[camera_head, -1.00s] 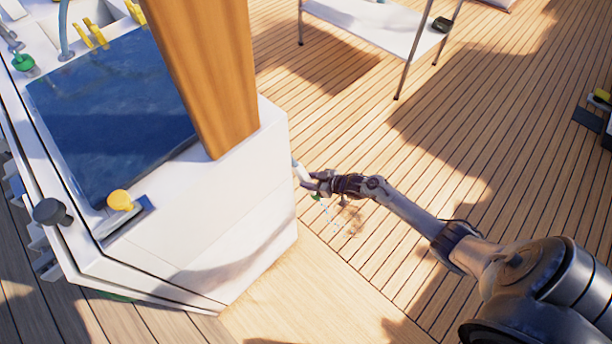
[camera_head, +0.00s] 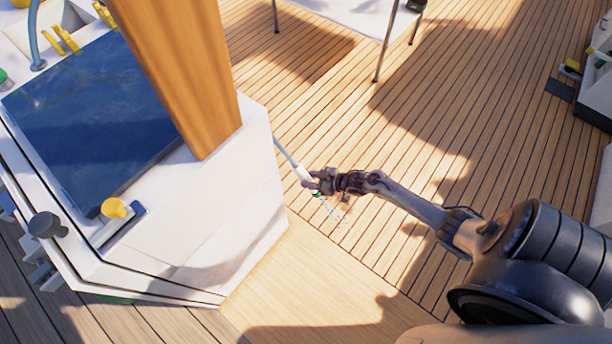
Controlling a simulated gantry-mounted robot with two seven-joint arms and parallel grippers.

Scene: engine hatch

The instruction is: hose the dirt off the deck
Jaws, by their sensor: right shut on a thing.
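My right gripper (camera_head: 316,181) is shut on the white hose (camera_head: 290,159), near its end with a green part (camera_head: 317,194). The hose runs up and left from the gripper and passes behind the white console. Small blue water drops (camera_head: 332,211) show just below the nozzle end, over the deck (camera_head: 440,150). A small brown dirt patch (camera_head: 342,200) lies on the planks beside and below the gripper, partly hidden by it. My left gripper is not in view.
A white console (camera_head: 235,215) with a dark blue panel (camera_head: 95,115) and a wooden post (camera_head: 185,75) stands to the left. A white table (camera_head: 350,12) with thin metal legs is at the top. Dark and white equipment (camera_head: 600,95) lines the right edge. The middle deck is clear.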

